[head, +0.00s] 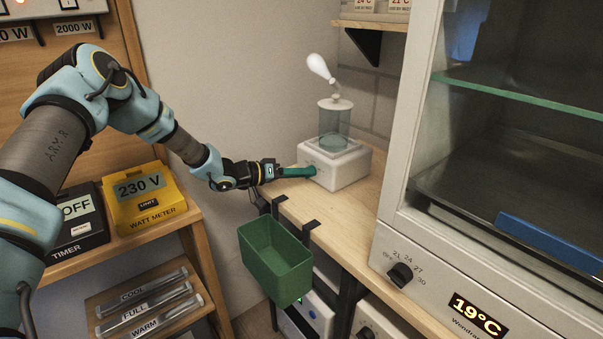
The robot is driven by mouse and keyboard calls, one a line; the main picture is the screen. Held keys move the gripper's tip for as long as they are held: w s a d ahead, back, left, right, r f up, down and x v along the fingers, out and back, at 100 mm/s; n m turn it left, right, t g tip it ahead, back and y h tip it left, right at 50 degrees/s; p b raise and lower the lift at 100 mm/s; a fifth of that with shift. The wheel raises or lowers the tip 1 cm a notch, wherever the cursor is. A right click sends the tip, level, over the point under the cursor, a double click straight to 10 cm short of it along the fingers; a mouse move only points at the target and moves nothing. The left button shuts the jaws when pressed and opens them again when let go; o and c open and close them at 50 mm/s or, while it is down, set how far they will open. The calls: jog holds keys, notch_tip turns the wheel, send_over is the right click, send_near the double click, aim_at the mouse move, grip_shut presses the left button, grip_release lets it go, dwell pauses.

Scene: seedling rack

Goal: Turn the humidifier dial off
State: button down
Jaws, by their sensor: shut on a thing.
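The humidifier (349,168) stands on the wooden bench, with a white box base and a clear tank (335,124) on top. A white teardrop shape (318,66), which looks like mist, rises from its nozzle. My gripper (311,171) reaches in from the left, its green fingers at the front face of the base. The fingers are shut on the humidifier dial, which they hide almost wholly. I cannot read the dial's setting.
A green bin (276,262) hangs at the bench's front edge below my gripper. A glass-fronted cabinet (420,245) with a knob stands right. A yellow watt meter (145,198) and a timer (78,222) sit on the left shelf. Bare bench (335,220) lies before the humidifier.

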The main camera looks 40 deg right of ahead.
jog(key=n+g+b, duration=0.1)
jog(key=n, duration=0.3)
jog(key=shift+w+f+h+b, duration=0.1)
jog(key=shift+f+h+b, duration=0.05)
jog(key=shift+h+b, duration=0.25)
jog(key=shift+g, duration=0.3)
jog(key=shift+c, duration=2.4)
grip_release()
notch_tip(320, 180, up, 10)
jog(key=b, duration=0.2)
jog(key=shift+b, duration=0.35)
